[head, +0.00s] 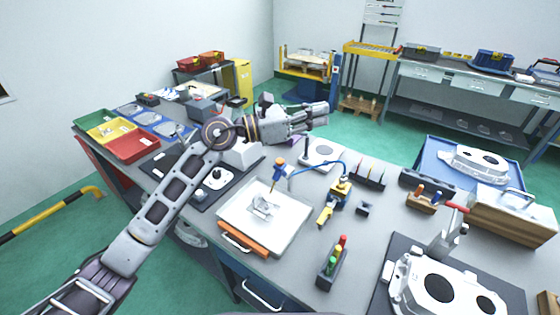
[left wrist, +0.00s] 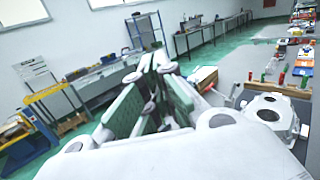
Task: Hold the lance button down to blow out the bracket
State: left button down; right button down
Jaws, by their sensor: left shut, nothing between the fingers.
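The bracket (head: 263,206), a small silver casting, lies on a white tray (head: 285,232) with an orange front edge. A slim tool with an orange top and blue body, apparently the lance (head: 279,163), stands over the tray's back edge, its thin tip pointing down towards the bracket. A blue hose (head: 318,165) runs right from it. I cannot make out its button. My left gripper (head: 318,113) is shut and empty, above and behind the lance, pointing right and apart from it. Its fingers fill the middle of the left wrist view (left wrist: 158,85). My right gripper is not in view.
A yellow-and-black device (head: 340,190) stands right of the tray. A holder with coloured handles (head: 332,263) is in front of it. A large casting (head: 445,285) lies at front right. Red, yellow and green bins (head: 135,146) stand at left. Grey bench is bare around the holder.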

pick_arm(q)
jog(key=w+a+f+m+y, duration=0.5)
jog(key=w+a+f+y, duration=0.1)
jog(key=y, duration=0.4)
jog(key=shift+w+a+f+m+y, duration=0.3)
jog(key=shift+w+a+f+m, duration=0.15)
jog(key=shift+a, duration=0.55)
